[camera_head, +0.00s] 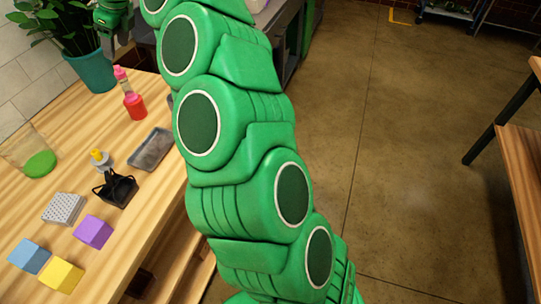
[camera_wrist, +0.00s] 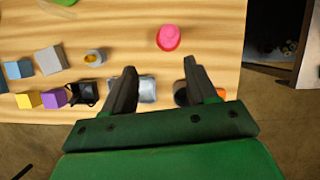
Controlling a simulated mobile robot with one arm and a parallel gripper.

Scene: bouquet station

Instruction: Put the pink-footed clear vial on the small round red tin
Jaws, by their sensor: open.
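A slim upright piece with a pink top, a pale see-through middle and a red round lower part (camera_head: 134,104) stands on the wooden table. From above it is a pink-red round shape (camera_wrist: 168,38) in the wrist view. I cannot tell whether it is the vial, the tin, or both together. An orange thing (camera_wrist: 220,93) shows partly behind my right finger; I cannot tell what it is. My gripper (camera_wrist: 160,70) is open and empty, above the table's edge and apart from the pink-red shape.
A grey tray (camera_head: 151,149), a black stand (camera_head: 116,189), a yellow-topped piece (camera_head: 100,160), several cubes and a green-bottomed clear vessel (camera_head: 38,162) stand on the table. A teal plant pot (camera_head: 92,70) is behind. A dark round thing (camera_wrist: 181,96) lies by the tray.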

